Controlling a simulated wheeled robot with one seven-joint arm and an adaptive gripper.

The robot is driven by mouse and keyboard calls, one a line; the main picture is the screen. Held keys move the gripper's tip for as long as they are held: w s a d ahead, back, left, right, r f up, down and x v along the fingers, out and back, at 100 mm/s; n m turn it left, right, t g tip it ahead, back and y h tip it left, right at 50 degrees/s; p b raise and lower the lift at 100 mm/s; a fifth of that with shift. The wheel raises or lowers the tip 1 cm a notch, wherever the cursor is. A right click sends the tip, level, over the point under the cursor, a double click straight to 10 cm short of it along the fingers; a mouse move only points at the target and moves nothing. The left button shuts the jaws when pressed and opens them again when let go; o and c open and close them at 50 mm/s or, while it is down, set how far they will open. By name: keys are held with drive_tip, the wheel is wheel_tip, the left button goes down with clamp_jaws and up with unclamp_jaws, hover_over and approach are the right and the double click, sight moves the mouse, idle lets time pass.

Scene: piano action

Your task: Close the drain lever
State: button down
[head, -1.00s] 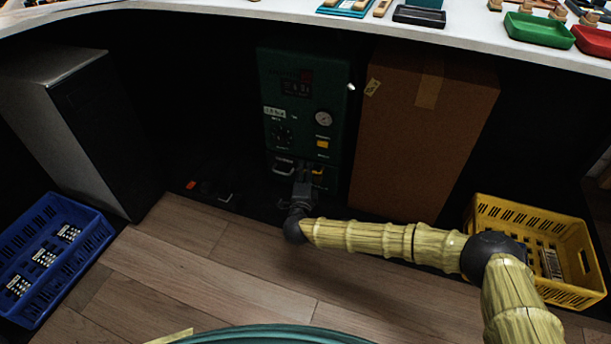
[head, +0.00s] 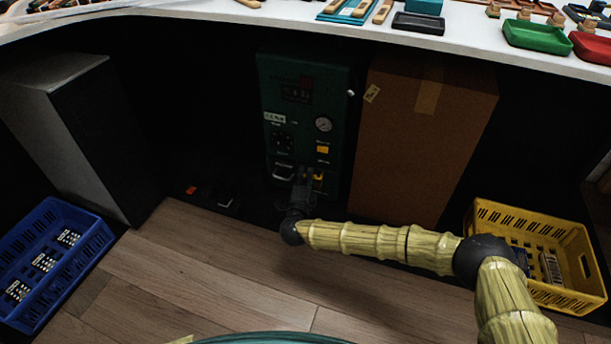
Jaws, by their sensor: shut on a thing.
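A dark green machine (head: 342,90) stands under the table, with a gauge (head: 323,124), a dial and a yellow switch (head: 322,150) on its front. A yellow part (head: 318,177), perhaps the drain lever, shows low on the front, just right of my gripper. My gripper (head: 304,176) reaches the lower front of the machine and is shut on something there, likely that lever. Its fingertips are small and dark, and they and my wrist hide much of the thing held.
A cardboard box (head: 425,150) stands close on the machine's right. A yellow crate (head: 490,212) is at right, a blue crate (head: 95,245) at left by a grey cabinet (head: 50,100). The white tabletop (head: 200,12) overhangs above. Wooden floor in front is clear.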

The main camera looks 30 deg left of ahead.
drive_tip(key=shift+w+a+m+t+h+p, duration=0.1)
drive_tip(key=shift+w+m+t+h+p, duration=0.2)
drive_tip(key=shift+m+h+p, duration=0.5)
drive_tip(key=shift+w+a+m+t+h+p, duration=0.15)
drive_tip(key=shift+m+t+h, duration=0.3)
drive_tip(key=shift+h, duration=0.65)
drive_tip(key=shift+d, duration=0.1)
drive_tip(key=c, duration=1.5)
unclamp_jaws()
drive_tip(key=shift+c, duration=0.2)
drive_tip(key=v, duration=1.2)
drive_tip(key=shift+r, duration=0.1)
